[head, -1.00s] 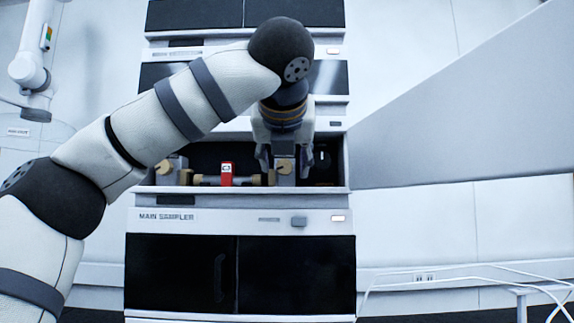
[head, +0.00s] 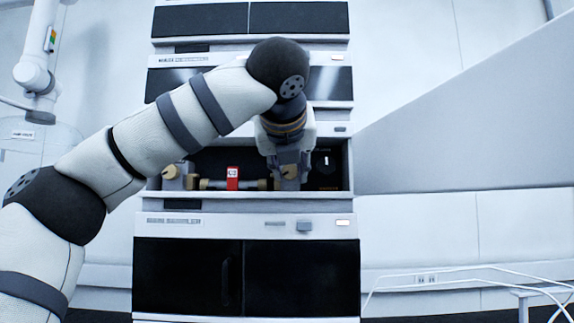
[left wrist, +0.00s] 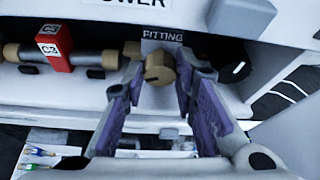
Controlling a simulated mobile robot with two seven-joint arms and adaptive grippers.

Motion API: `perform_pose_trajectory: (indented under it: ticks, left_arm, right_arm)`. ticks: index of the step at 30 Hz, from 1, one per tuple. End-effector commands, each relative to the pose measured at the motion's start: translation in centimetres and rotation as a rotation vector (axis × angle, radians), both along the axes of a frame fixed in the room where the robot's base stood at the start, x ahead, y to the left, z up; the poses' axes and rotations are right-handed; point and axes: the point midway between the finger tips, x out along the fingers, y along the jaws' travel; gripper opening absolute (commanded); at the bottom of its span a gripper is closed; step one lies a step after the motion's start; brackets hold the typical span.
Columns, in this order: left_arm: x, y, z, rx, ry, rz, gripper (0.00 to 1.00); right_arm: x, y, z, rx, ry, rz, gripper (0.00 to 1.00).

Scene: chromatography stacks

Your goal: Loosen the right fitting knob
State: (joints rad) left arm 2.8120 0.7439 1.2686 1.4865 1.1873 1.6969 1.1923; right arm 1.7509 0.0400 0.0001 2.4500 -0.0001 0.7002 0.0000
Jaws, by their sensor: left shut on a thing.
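The right fitting knob (left wrist: 158,69) is a tan round knob below the FITTING label in the left wrist view. It sits at the right end of the column holder and is mostly covered by my fingers in the head view. My left gripper (head: 290,172) has come down from above into the open bay. Its two purple-padded fingers (left wrist: 159,75) are shut on the knob, one on each side. A column with a red C3 tag (head: 233,178) lies left of the knob; the tag also shows in the left wrist view (left wrist: 55,48). My right gripper is not in view.
The left fitting block (head: 174,176) with its tan knob stands at the bay's left. A dark round dial (head: 325,161) is right of my gripper. The sampler's front panel (head: 250,225) lies below the bay, and another unit (head: 325,85) is stacked above.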

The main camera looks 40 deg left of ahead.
Motion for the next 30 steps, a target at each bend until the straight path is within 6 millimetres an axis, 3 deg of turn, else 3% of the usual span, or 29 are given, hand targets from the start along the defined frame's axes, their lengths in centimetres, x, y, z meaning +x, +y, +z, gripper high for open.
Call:
perform_pose_trajectory:
  ticks: [3,4,6,17,30]
  left_arm:
    - [0.1,0.0,0.0,0.001,-0.002,0.0,0.0]
    - [0.1,0.0,-0.1,0.002,-0.001,0.0,0.3]
    - [0.1,0.0,0.0,0.002,-0.001,0.0,0.46]
    - [-0.3,-0.4,0.3,0.003,-0.002,0.0,0.46]
    - [-7.9,-6.1,4.1,0.003,-0.002,0.0,0.46]
  right_arm:
    - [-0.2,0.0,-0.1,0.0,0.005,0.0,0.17]
    - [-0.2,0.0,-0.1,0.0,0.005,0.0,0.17]
    - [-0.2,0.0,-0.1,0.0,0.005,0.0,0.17]
    - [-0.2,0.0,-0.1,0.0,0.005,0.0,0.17]
    - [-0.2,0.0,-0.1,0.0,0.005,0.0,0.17]
